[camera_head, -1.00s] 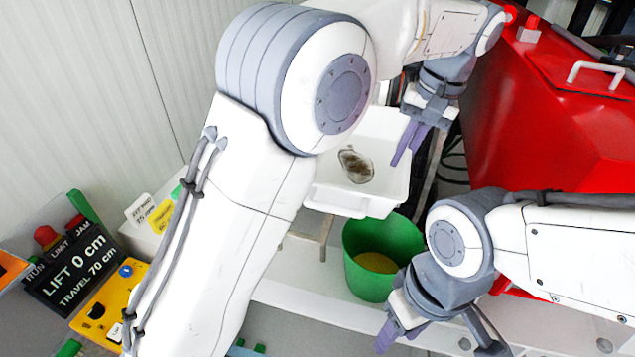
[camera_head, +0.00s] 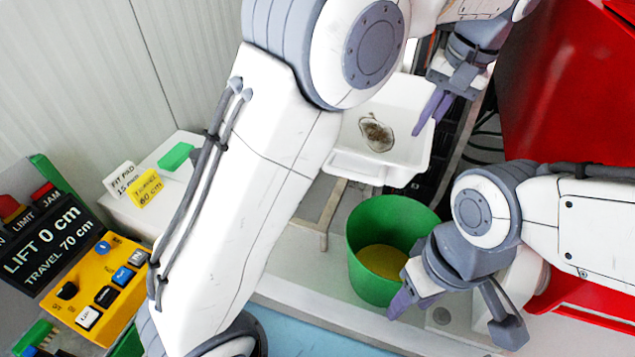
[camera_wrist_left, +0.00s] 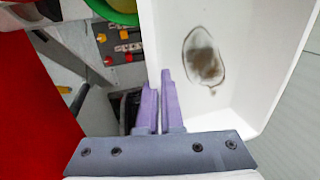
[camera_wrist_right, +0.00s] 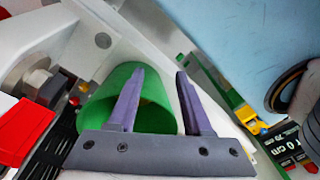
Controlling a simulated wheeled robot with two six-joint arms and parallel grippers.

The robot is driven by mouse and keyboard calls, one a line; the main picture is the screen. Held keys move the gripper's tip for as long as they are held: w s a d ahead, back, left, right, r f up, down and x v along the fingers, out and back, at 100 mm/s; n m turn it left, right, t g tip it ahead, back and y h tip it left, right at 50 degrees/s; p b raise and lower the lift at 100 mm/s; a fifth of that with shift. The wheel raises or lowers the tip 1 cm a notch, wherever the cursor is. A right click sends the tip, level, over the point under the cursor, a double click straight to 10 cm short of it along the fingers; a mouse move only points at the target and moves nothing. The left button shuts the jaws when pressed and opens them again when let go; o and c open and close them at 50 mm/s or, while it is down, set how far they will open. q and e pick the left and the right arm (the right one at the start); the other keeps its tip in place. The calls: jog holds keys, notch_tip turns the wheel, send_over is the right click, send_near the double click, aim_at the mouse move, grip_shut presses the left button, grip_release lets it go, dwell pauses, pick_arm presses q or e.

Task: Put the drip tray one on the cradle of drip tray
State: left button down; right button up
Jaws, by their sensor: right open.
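The drip tray (camera_head: 345,163) is a white, open rectangular tray with a dark brown stain on its floor. It also fills much of the left wrist view (camera_wrist_left: 285,75). My left gripper (camera_head: 430,112) has its purple fingers close together on the tray's right wall; in the left wrist view (camera_wrist_left: 158,82) they lie on either side of that wall. A thin beige metal frame (camera_head: 325,238), possibly the cradle, shows partly below the tray; my left arm hides part of it. My right gripper (camera_head: 402,300) is open and empty beside the green bucket, as the right wrist view also shows (camera_wrist_right: 160,75).
The green bucket (camera_head: 365,270) with yellow contents stands on the white base below the tray. A red machine housing (camera_head: 570,90) stands at right. A lift control panel (camera_head: 95,290) and small label cards (camera_head: 145,188) are at left, beside a ribbed wall.

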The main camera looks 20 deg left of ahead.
pick_arm(q)
jog(key=shift+d+b+x, duration=0.25)
jog(key=shift+b+x, duration=0.4)
jog(key=shift+x, duration=0.45)
jog(key=shift+a+f, duration=0.25)
jog(key=shift+f, duration=0.05)
jog(key=a+f+p, duration=0.1)
jog(key=a+f, duration=0.2)
jog(key=a+f+p, duration=0.1)
jog(key=a+f, duration=0.3)
jog(key=s+a+f+p, duration=0.1)
jog(key=a+f, duration=0.2)
jog(key=a, duration=0.1)
jog(key=shift+f, duration=0.2)
jog(key=shift+w+f, duration=0.1)
jog(key=shift+f, duration=0.05)
pick_arm(e)
jog(key=shift+r, duration=0.45)
jog(key=shift+f, duration=0.1)
pick_arm(q)
jog(key=c, duration=1.1)
grip_release()
jog(key=shift+f, duration=0.1)
